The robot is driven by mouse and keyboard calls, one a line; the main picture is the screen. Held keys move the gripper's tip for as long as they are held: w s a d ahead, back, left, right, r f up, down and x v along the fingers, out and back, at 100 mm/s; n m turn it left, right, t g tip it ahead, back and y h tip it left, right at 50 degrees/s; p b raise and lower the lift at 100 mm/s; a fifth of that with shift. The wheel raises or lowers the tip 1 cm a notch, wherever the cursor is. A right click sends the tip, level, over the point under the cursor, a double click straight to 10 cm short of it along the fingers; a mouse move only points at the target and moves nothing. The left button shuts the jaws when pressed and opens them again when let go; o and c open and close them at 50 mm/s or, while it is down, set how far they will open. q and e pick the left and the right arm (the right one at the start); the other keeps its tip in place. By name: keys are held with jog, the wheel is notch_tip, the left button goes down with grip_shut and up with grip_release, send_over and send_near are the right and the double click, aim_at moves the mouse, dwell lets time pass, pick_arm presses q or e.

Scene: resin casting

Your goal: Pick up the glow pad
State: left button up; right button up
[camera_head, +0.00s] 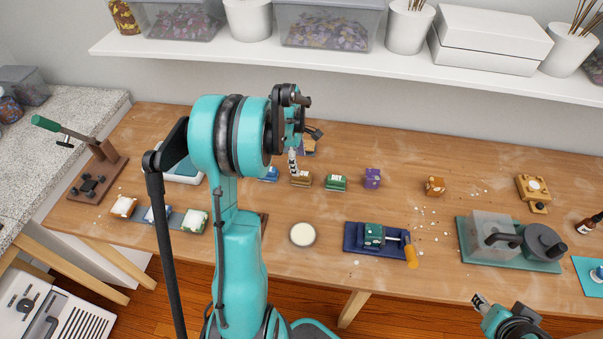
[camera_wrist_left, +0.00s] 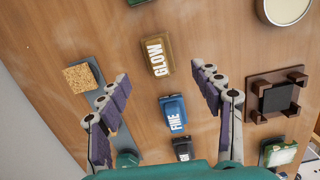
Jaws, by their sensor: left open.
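The glow pad (camera_wrist_left: 157,55) is a brown-gold block with white GLOW lettering, lying on the wooden table in the left wrist view. In the head view it is the brown block (camera_head: 301,181) just below my left gripper (camera_head: 294,160), with the arm close by. In the wrist view my left gripper (camera_wrist_left: 160,80) is open and empty, its fingers to either side of the pad's line and the pad beyond the tips. My right gripper (camera_head: 481,302) is at the lower right, far from the pad; its jaws are not clear.
A blue FINE pad (camera_wrist_left: 173,114) and a darker pad (camera_wrist_left: 182,148) line up with the glow pad. A green pad (camera_head: 336,183) and a purple block (camera_head: 372,178) stand to its right. A round cream dish (camera_head: 302,235) lies nearer the front edge.

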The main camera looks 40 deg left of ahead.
aim_at(301, 173)
pick_arm(q)
jog(key=f, duration=0.1)
jog(key=f+b, duration=0.1)
jog(key=f, duration=0.1)
jog(key=shift+a+n, duration=0.2)
jog(key=shift+n, duration=0.1)
jog(key=f, duration=0.1)
jog(key=f+b, duration=0.1)
jog(key=f, duration=0.1)
jog(key=d+f+b, duration=0.1)
jog(key=f, duration=0.1)
jog(key=shift+w+d+f, duration=0.1)
jog(key=shift+w+f, duration=0.1)
jog(key=shift+w, duration=0.2)
jog(key=shift+r, duration=0.1)
jog(key=c, duration=1.3)
